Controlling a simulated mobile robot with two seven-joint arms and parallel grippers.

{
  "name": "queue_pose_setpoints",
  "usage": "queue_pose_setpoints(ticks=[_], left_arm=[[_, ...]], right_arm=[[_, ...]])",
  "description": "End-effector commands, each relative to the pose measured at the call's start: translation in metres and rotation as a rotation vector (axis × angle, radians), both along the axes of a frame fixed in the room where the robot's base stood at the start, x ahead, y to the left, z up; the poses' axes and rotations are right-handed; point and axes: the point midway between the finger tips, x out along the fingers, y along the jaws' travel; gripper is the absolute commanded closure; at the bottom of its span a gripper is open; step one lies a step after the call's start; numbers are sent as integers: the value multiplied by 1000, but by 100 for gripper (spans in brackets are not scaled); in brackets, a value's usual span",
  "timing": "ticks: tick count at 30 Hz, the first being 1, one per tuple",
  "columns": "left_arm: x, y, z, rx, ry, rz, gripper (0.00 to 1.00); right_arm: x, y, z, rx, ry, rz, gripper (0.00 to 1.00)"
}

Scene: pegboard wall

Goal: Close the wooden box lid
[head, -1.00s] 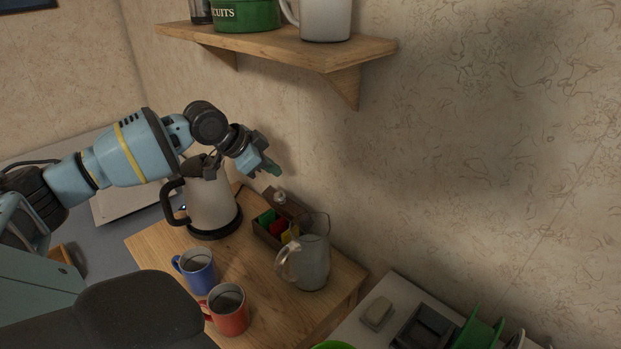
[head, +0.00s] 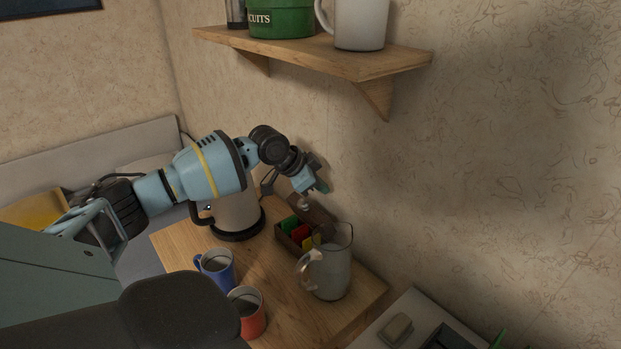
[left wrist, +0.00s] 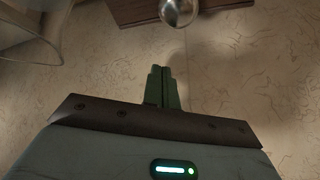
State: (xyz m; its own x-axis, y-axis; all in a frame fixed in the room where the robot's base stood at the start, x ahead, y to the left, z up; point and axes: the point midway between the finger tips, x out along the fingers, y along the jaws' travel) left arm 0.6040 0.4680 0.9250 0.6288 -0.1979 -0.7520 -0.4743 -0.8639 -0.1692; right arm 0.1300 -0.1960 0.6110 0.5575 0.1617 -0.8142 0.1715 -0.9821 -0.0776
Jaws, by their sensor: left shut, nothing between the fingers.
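A small dark wooden box (head: 283,240) stands on the wooden table by the wall, behind a glass pitcher. It holds red, green and yellow packets. Its lid (head: 321,214) is open, raised at the wall side, with a round metal knob (head: 305,206). The pitcher hides part of the box. My left gripper (head: 322,187) is shut and empty, just above the raised lid near the wall. In the left wrist view its closed fingers (left wrist: 160,88) are apart from the knob (left wrist: 179,10) and the lid edge (left wrist: 130,13). My right gripper is not in view.
The glass pitcher (head: 331,270) stands close in front of the box. A kettle (head: 237,214) is on its left, below my left arm. A blue mug (head: 217,269) and a red mug (head: 247,312) stand nearer. A wooden shelf (head: 310,50) overhangs above.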

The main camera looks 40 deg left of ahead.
Motion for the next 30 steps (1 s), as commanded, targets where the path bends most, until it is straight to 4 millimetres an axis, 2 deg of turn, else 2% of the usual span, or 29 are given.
queue_pose_setpoints(ticks=[3,9,15,30], left_arm=[[7,-1,-11,2,0,1,100],[-13,11,-17,3,0,0,100],[-23,17,-22,2,0,-1,100],[-24,17,-23,0,-6,-1,100]], right_arm=[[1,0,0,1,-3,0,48],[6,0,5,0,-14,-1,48],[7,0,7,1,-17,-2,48],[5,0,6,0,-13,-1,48]])
